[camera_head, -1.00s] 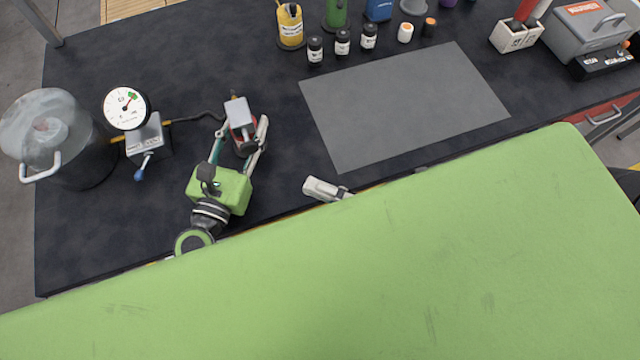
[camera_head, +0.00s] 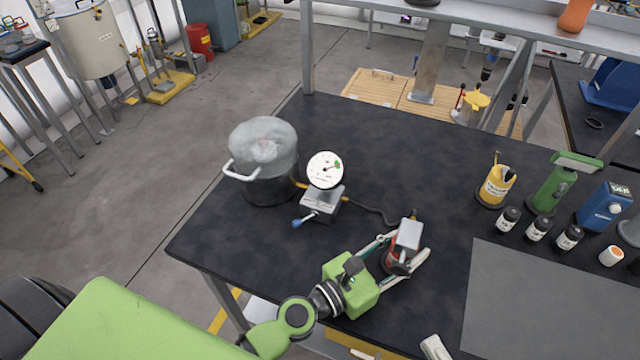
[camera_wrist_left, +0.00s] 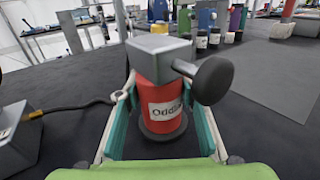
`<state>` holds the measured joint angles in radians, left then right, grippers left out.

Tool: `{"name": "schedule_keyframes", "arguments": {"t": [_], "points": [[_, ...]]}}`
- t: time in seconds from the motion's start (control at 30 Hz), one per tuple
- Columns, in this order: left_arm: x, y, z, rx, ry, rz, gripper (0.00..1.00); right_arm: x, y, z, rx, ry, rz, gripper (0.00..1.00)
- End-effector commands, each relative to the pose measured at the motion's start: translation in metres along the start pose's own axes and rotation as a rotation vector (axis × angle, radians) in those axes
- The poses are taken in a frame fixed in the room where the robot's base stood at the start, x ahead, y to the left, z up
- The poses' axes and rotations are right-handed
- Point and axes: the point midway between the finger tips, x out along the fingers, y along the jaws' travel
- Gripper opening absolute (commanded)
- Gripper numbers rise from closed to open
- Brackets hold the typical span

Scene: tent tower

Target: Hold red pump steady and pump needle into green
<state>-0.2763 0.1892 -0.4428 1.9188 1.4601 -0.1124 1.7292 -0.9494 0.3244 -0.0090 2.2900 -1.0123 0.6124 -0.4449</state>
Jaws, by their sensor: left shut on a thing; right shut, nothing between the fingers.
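The red pump (camera_wrist_left: 160,108) stands upright on the black table, with a grey block and a dark round knob on top. It also shows in the head view (camera_head: 393,262). My left gripper (camera_head: 406,254) is shut on the pump's red body, one finger on each side. A pressure gauge (camera_head: 325,170) with a white dial and a small green zone at its right side stands left of the pump. Its needle is too small to read exactly. My right gripper (camera_head: 432,347) shows only its pale fingertips at the bottom edge, shut and apart from the pump.
A dark hose (camera_head: 375,214) runs between gauge and pump. A grey mat (camera_head: 550,310), small black jars (camera_head: 537,228) and a yellow container (camera_head: 496,186) lie to the right. Bare table lies behind the gauge.

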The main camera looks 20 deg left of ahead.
Motion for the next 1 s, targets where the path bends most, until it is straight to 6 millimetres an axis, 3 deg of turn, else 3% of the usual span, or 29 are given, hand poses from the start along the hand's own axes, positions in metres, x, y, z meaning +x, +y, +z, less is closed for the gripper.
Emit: {"name": "schedule_keyframes", "arguments": {"t": [0.13, 0.17, 0.2, 0.67, 0.87, 1.0], "points": [[0.000, 0.001, 0.000, 0.001, 0.000, 0.001, 0.01, 0.000, 0.000, 0.000, 0.000, 0.000, 0.000, 0.00], [0.000, 0.001, 0.002, 0.001, -0.003, 0.001, 0.43, 0.000, 0.000, 0.000, 0.000, 0.000, 0.000, 0.00], [0.000, 0.001, 0.002, 0.001, -0.003, 0.001, 0.53, 0.000, 0.000, 0.000, 0.000, 0.000, 0.000, 0.00], [-0.005, -0.001, -0.002, -0.003, 0.004, 0.000, 0.55, 0.000, 0.000, 0.000, 0.000, 0.000, 0.000, 0.00], [-0.029, 0.000, -0.001, -0.006, 0.003, 0.003, 0.55, 0.000, 0.000, 0.000, 0.000, 0.000, 0.000, 0.00], [-0.059, 0.000, -0.002, -0.005, 0.004, 0.004, 0.55, 0.000, 0.000, 0.000, 0.000, 0.000, 0.000, 0.00]]}}
